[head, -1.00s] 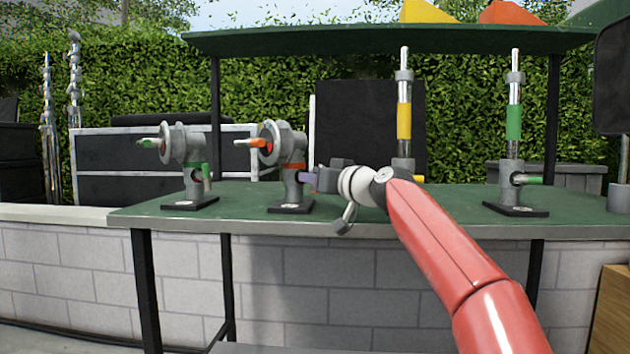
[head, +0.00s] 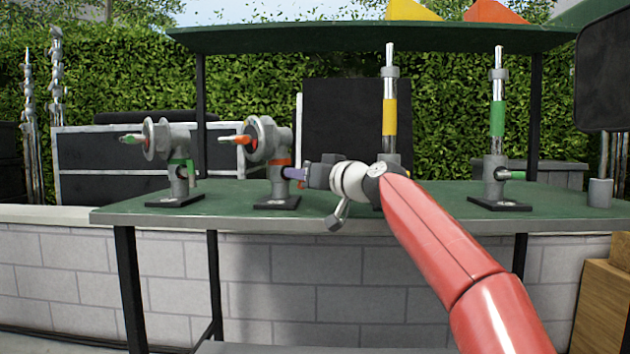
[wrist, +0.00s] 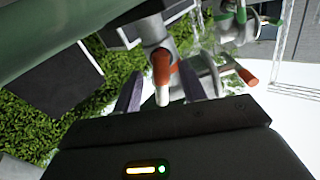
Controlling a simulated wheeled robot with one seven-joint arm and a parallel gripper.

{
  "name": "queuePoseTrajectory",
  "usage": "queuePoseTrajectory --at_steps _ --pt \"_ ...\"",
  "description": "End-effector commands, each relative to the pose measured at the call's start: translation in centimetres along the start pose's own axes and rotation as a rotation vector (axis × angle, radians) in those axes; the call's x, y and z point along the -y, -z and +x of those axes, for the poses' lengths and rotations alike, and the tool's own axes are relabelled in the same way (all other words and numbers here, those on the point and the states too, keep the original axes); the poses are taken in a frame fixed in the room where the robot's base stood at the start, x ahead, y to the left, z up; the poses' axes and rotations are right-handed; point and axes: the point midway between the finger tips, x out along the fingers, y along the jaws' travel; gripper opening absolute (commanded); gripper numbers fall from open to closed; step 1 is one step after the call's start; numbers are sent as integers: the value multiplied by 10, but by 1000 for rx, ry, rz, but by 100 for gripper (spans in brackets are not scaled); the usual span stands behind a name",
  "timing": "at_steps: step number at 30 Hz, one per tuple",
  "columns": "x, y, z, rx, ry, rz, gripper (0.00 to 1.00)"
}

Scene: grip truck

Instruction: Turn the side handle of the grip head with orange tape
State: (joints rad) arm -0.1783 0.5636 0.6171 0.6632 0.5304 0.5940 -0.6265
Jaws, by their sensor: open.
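The grip head with orange tape (head: 268,140) is a grey head on a post with an orange band, standing on a dark base on the green table. One orange handle (head: 235,140) points left from its head. My gripper (head: 294,173) is open at the right side of the post, its purple fingers pointing toward it. In the wrist view, the orange side handle with a pale tip (wrist: 161,68) lies between the two open fingers. I cannot tell whether they touch it. In the head view, my gripper mostly hides this handle.
A green-taped grip head (head: 178,140) stands to the left. A yellow-banded post (head: 389,118) and a green-banded post (head: 497,118) stand to the right. The green table (head: 235,207) has a green shelf (head: 370,38) above it.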

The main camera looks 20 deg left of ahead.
Motion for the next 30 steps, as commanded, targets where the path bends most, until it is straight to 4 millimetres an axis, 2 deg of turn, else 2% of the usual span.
queuePoseTrajectory --at_steps 2,3,12,18,30 --pt "-1 -4 -16 0 -4 -4 41" --pt "-2 0 -20 0 -4 -2 41" --pt "-1 0 -54 1 -4 -3 41" --pt "0 -1 -63 2 -1 -2 41" --pt "0 -1 -63 1 -1 -2 41"
